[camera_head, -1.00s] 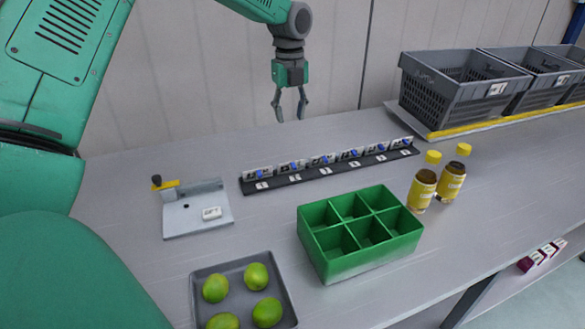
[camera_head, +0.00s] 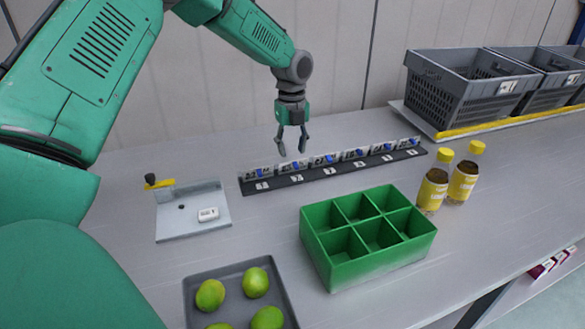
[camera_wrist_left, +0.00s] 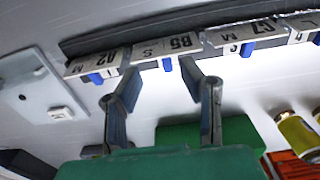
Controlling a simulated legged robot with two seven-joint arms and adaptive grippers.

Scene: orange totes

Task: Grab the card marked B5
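The card marked B5 (camera_wrist_left: 180,43) stands in the dark rack (camera_wrist_left: 140,32), between cards marked A2 (camera_wrist_left: 108,61) and G7 (camera_wrist_left: 262,28) in the left wrist view. It carries a blue tab. In the head view it is the second card from the left (camera_head: 289,168); its print is too small to read there. My left gripper (camera_head: 292,152) points down just above and behind that part of the rack. Its two fingers are apart and empty; in the left wrist view they (camera_wrist_left: 159,68) reach toward the B5 card. My right gripper is out of view.
A green divided box (camera_head: 365,262) stands in front of the rack. Two yellow-capped bottles (camera_head: 433,190) stand right. A grey tray (camera_head: 190,290) holds limes, and a small grey fixture (camera_head: 180,222) sits left. Grey crates (camera_head: 440,95) stand at the back right.

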